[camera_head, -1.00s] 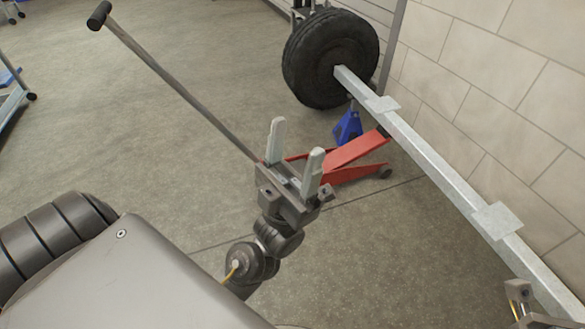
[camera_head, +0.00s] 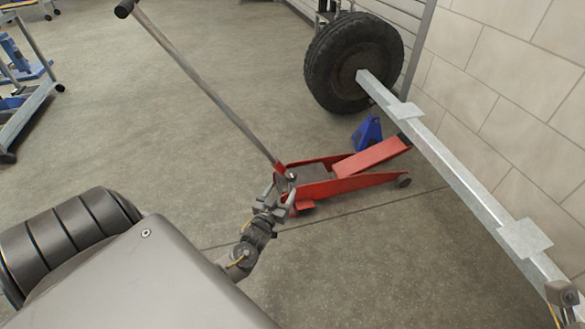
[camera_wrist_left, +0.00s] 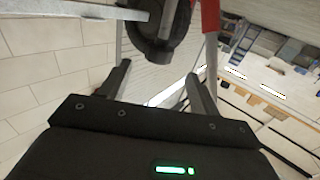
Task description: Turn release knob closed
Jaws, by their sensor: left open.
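A red floor jack (camera_head: 335,185) stands on the floor, with its long grey handle (camera_head: 200,80) leaning up to the far left. A small grey round part (camera_head: 291,177), perhaps the release knob, shows at the handle's base. My left gripper (camera_head: 277,190) is open at this near end of the jack and overlaps it in the picture. I cannot tell whether it touches the knob. In the left wrist view its two fingers (camera_wrist_left: 158,72) stand apart with nothing clearly between them. Part of what seems my right gripper (camera_head: 562,295) shows at the lower right edge; its jaws are unclear.
A pale metal beam (camera_head: 465,180) runs along the right above the jack's far side, with a black tyre (camera_head: 350,62) at its far end. A blue stand (camera_head: 367,133) is behind the jack.

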